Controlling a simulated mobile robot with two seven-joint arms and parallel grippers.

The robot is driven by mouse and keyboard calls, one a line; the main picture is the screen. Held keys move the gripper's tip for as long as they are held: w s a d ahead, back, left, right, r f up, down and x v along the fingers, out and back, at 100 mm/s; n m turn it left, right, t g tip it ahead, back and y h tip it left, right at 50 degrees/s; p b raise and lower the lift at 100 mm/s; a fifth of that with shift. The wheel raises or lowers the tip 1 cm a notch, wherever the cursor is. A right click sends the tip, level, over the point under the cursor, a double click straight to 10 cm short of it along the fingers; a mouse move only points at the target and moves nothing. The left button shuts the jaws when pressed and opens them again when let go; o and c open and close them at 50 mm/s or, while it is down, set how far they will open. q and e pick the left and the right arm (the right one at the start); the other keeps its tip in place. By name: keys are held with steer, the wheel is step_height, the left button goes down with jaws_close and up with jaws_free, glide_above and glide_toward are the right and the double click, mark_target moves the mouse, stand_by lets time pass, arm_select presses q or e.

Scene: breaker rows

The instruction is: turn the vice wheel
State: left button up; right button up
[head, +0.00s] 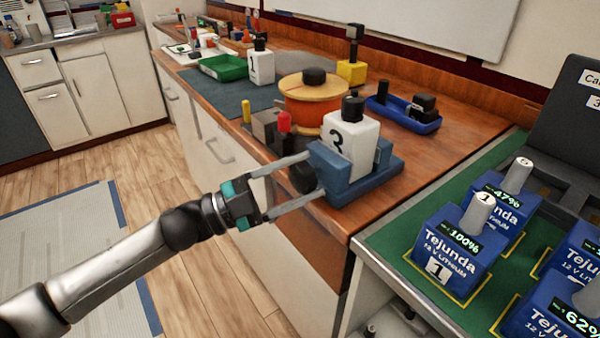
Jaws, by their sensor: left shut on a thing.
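The blue vice (377,184) stands at the front edge of the wooden bench. A white block (362,146) with a black digit and a black knob on top sits upright between its jaws. The black vice wheel (301,178) is on the vice's left side. My left gripper (307,177) reaches in from the left with one finger above and one below the wheel, shut on it. The fingers hide part of the wheel. My right gripper is not in view.
An orange round pot-like thing (313,105) and a red-topped piece (284,121) stand close behind the vice. A blue tray (403,116) lies farther back. Blue batteries (448,251) stand on the green surface at right. The floor at left is clear.

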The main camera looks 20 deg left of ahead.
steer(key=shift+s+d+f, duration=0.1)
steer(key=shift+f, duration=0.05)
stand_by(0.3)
arm_select(q)
steer(key=o, duration=1.4)
steer(key=shift+s+a+f, duration=0.1)
steer(key=shift+s+a, duration=0.05)
steer(key=shift+a, duration=0.1)
steer(key=p+v, duration=0.2)
steer(key=v, duration=1.2)
steer(key=shift+s+a, duration=0.2)
steer(key=shift+a, duration=0.05)
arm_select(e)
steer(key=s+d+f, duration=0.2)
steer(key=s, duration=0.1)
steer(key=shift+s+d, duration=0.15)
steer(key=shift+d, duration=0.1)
